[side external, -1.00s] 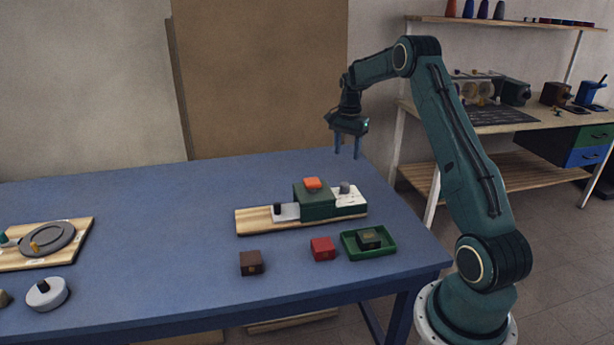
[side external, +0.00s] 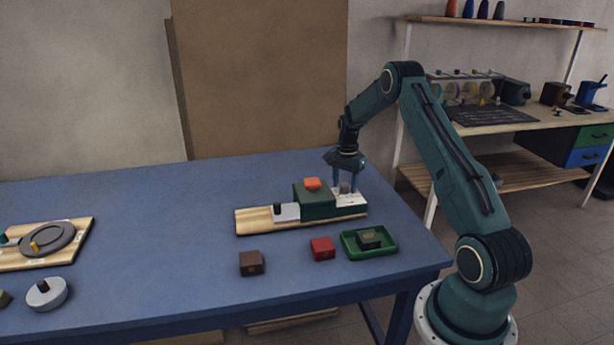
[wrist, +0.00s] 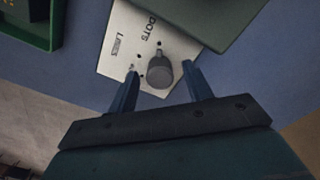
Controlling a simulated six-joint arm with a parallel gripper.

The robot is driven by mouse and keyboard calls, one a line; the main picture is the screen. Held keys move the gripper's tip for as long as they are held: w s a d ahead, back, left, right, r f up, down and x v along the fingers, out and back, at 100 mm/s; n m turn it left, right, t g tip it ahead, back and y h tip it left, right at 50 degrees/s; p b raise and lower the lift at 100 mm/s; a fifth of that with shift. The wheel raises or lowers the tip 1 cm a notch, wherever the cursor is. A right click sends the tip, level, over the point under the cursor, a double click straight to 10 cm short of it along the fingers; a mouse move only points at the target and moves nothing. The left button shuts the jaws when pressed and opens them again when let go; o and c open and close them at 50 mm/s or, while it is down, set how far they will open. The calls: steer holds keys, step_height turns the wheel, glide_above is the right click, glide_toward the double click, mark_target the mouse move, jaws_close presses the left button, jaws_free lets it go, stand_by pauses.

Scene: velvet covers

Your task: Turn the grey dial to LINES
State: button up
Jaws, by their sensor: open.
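The grey dial (wrist: 160,72) is a small round knob on a pale plate (wrist: 125,60) with the words DOTS and LINES printed on it. In the side external view the dial (side external: 345,188) sits at the right end of the wooden board with the green box. My gripper (wrist: 160,88) is open, with one blue finger on each side of the dial in the wrist view. In the side external view my gripper (side external: 345,188) points down, its fingertips around the dial's height. I cannot tell whether the fingers touch the dial.
The green box (side external: 316,205) with an orange button (side external: 312,183) stands left of the dial. A green tray (side external: 388,249) holding a dark block, a red block (side external: 322,249) and a brown block (side external: 251,263) lie in front. A board with a grey disc (side external: 53,237) is far left.

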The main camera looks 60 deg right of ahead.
steer(key=shift+f, duration=0.1)
steer(key=shift+c, duration=0.2)
steer(key=c, duration=0.9)
steer(key=shift+n, duration=0.4)
steer(key=n, duration=1.1)
steer(key=o, duration=0.9)
